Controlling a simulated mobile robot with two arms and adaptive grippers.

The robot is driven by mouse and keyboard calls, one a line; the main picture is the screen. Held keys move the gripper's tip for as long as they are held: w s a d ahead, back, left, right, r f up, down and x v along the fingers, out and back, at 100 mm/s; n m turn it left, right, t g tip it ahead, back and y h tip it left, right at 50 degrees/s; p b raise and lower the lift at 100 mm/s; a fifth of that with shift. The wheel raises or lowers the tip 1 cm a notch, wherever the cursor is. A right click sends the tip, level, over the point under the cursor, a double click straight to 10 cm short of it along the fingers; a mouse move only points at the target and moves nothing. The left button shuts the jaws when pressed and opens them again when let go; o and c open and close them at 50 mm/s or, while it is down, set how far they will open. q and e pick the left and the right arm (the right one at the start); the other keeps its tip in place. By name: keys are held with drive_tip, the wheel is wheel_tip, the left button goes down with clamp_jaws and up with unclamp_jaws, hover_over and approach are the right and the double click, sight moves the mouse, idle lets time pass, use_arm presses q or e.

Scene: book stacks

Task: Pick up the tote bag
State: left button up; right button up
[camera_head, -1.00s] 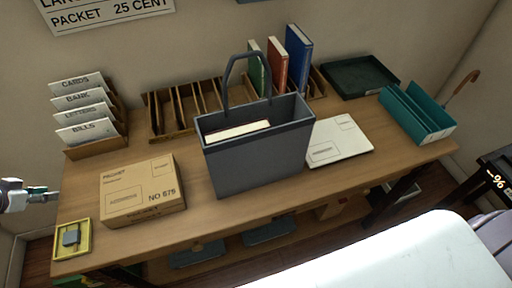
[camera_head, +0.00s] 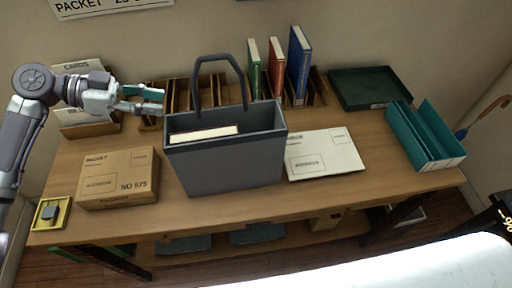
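The tote bag (camera_head: 228,164) is dark grey and boxy, and it stands upright on the wooden table. Its looped handle (camera_head: 219,60) rises above the open top. A pale book or packet (camera_head: 204,134) shows inside it. My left gripper (camera_head: 160,101) reaches in from the left, above the back left of the table. It is just left of the bag and its handle and does not appear to touch them. Its fingers are apart with nothing between them. My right gripper is not in view.
A cardboard parcel (camera_head: 119,176) lies left of the bag and a white envelope (camera_head: 323,154) right of it. A card sorter (camera_head: 91,127) and upright books (camera_head: 299,66) stand behind. A green tray (camera_head: 369,87), a teal file holder (camera_head: 426,136) and a yellow dish (camera_head: 52,213) are also on the table.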

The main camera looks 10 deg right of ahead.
use_arm(q)
drive_tip(key=p, duration=0.2)
approach(214, 109)
drive_tip(key=shift+x, duration=1.1)
drive_tip(key=shift+p+x, duration=0.4)
drive_tip(key=shift+x, duration=0.75)
drive_tip(key=shift+d+f, duration=0.2)
drive_tip(key=shift+f, duration=0.05)
drive_tip(key=p+x, duration=0.3)
drive_tip(key=x, duration=0.1)
drive_tip(key=shift+w+d+r, duration=0.1)
drive_tip(key=shift+d, duration=0.05)
drive_tip(key=shift+d+f, duration=0.3)
drive_tip(key=shift+d, duration=0.1)
drive_tip(key=shift+a, duration=0.1)
clamp_jaws()
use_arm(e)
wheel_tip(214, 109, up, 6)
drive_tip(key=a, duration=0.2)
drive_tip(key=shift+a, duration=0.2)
